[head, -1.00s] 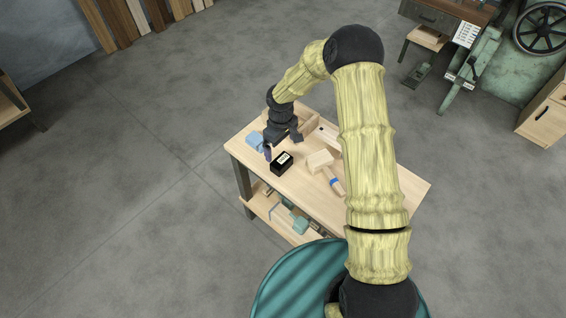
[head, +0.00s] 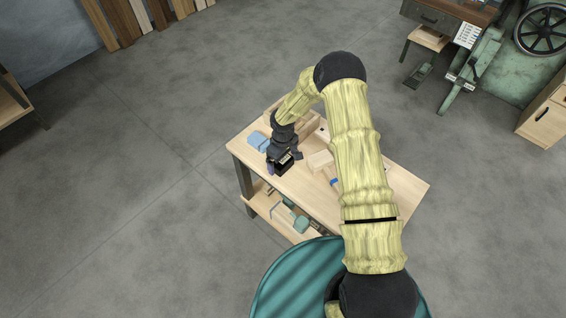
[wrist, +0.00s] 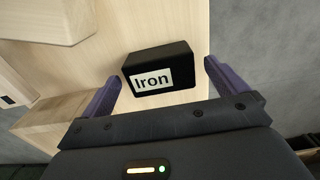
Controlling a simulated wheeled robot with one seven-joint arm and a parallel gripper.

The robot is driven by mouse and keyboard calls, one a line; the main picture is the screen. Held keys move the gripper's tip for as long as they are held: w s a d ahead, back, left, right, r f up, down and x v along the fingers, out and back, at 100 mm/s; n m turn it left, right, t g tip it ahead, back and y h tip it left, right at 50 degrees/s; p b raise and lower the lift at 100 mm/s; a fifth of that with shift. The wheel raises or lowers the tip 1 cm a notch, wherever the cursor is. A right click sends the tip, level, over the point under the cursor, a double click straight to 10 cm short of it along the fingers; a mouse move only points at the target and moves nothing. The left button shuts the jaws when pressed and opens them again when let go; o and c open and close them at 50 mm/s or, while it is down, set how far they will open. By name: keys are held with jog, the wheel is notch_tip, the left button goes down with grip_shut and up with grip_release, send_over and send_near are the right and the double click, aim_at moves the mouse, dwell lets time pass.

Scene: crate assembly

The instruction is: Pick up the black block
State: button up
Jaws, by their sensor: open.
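The black block (wrist: 165,62) lies on the wooden table and carries a white label reading "Iron" in the wrist view. My gripper (wrist: 162,82) is open, with one purple finger on each side of the block and a gap between the block and each finger. In the head view my gripper (head: 284,166) is over the block (head: 284,169), which it partly hides. I cannot tell the exact height of the fingers above the tabletop.
The table (head: 390,190) has a wooden mallet (head: 320,160) right of the block and a light blue item (head: 258,141) behind it at left. A wooden crate (head: 303,121) stands further back, partly behind my arm. The table's left edge is near the block.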

notch_tip(320, 180, down, 2)
jog(key=shift+f, duration=0.1)
jog(key=shift+c, duration=0.2)
dwell(0.3)
jog(key=c, duration=1.8)
